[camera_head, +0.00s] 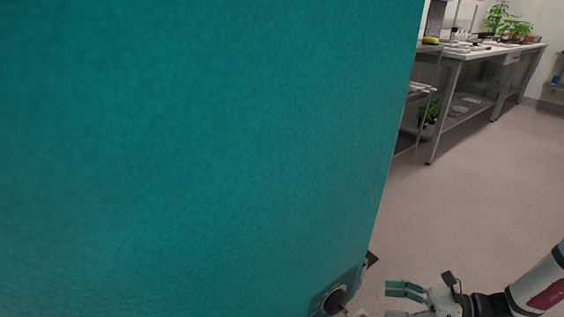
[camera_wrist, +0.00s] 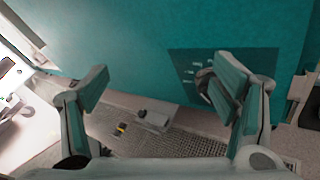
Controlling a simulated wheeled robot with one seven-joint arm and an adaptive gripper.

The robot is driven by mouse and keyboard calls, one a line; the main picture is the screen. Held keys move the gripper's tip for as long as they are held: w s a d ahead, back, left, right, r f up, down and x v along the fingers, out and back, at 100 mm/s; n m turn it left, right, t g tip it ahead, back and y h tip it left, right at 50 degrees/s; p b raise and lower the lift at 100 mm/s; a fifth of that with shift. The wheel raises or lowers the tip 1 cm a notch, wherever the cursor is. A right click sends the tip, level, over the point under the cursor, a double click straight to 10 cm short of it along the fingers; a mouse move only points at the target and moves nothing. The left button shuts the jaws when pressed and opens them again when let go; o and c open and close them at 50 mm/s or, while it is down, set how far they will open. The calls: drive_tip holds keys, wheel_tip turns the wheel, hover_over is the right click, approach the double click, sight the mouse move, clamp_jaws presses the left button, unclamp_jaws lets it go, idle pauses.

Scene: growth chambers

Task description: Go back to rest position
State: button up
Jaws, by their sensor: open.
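My gripper (camera_head: 392,300) is at the lower right of the head view, beside the lower right edge of a large teal panel (camera_head: 200,140). Its teal-padded fingers are apart, and the lower finger is partly cut off by the frame's bottom edge. In the wrist view my gripper (camera_wrist: 160,92) is open, with nothing between its fingers. The teal panel (camera_wrist: 150,40) fills the background there. A darker teal plate with small white marks (camera_wrist: 190,62) is behind the right finger, which partly hides a round fitting on it.
The teal panel blocks most of the head view. Clear floor (camera_head: 470,200) lies to its right. A metal bench (camera_head: 470,52) with potted plants (camera_head: 512,28) stands at the back right. In the wrist view a grated ledge (camera_wrist: 190,142) lies below the panel, and a bright opening is at left.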

drive_tip(key=s+a+r+n+g+h, duration=0.25)
drive_tip(key=r+n, duration=0.25)
drive_tip(key=r, duration=0.3)
drive_tip(key=s+a+r+n+g+h, duration=0.2)
drive_tip(key=s+a+r+n+g, duration=0.1)
drive_tip(key=r+n, duration=0.3)
drive_tip(key=s+a+r+n+g+h, duration=0.3)
drive_tip(key=r+n, duration=0.2)
drive_tip(key=r, duration=0.4)
drive_tip(key=s+r+n+t+h, duration=0.2)
drive_tip(key=s+r+n+h, duration=0.25)
drive_tip(key=s, duration=0.35)
drive_tip(key=s+r+n+t+h, duration=0.25)
drive_tip(key=s+n, duration=0.25)
drive_tip(key=s, duration=0.3)
wheel_tip(320, 180, up, 37)
drive_tip(key=d+t+p, duration=0.1)
drive_tip(key=t+p, duration=0.2)
drive_tip(key=p, duration=3.1)
drive_tip(key=shift+s+d+n+p, duration=0.15)
drive_tip(key=shift+n+p, duration=0.15)
drive_tip(key=shift+n, duration=0.15)
drive_tip(key=shift+h, duration=0.25)
